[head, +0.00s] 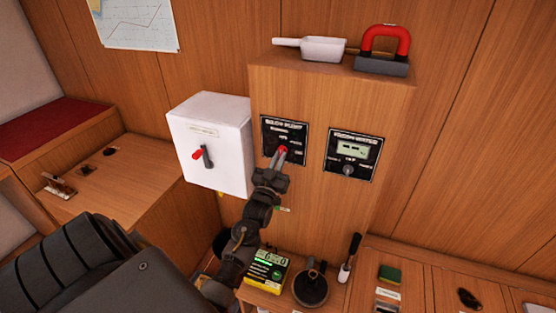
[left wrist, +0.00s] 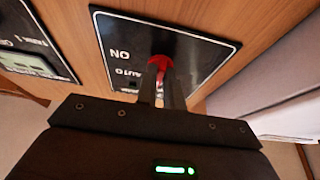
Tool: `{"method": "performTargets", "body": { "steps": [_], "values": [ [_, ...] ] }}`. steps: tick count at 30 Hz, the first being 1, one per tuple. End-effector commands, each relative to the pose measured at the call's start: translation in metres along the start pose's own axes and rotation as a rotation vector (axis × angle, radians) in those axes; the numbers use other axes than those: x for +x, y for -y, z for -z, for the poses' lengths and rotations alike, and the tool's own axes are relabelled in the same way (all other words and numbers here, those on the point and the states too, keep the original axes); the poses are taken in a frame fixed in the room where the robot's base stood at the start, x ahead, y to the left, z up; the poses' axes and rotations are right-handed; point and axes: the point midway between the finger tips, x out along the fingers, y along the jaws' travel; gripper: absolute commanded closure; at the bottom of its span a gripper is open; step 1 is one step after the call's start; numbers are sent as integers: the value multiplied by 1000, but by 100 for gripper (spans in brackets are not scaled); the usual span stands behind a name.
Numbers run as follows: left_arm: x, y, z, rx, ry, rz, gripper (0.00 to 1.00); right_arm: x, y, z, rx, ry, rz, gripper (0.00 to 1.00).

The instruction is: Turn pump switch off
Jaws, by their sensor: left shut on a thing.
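The pump switch is a red knob (head: 283,149) on a small black panel (head: 297,131) with white lettering, set in the front of a wooden cabinet. My left gripper (head: 281,158) is shut on this red knob, its fingers reaching up to it from below. In the left wrist view the red knob (left wrist: 160,62) sits between the fingertips (left wrist: 160,85). The black panel (left wrist: 120,35) appears upside down there, with "ON" and "AUTO" readable beside the knob. The fingers hide part of the panel and its lower markings. My right gripper is not in view.
A second black panel (head: 353,153) with a display is to the right. A white box (head: 225,145) with a red-handled switch (head: 203,154) is close on the left. A scoop (head: 320,48) and a red-handled tool (head: 386,45) lie on the cabinet top. A yellow-green box (head: 266,272) is below.

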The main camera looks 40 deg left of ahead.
Motion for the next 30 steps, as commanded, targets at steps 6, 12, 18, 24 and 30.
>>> {"method": "performTargets", "body": {
  "steps": [6,12,18,24,30],
  "values": [
    [0,0,0,-12,0,5,100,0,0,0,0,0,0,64],
    [0,0,0,-11,0,5,100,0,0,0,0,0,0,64],
    [0,0,0,-10,0,5,70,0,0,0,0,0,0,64],
    [0,0,0,-10,0,4,69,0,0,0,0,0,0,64],
    [-10,0,-2,-9,2,4,69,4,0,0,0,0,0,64]
  ]
}}
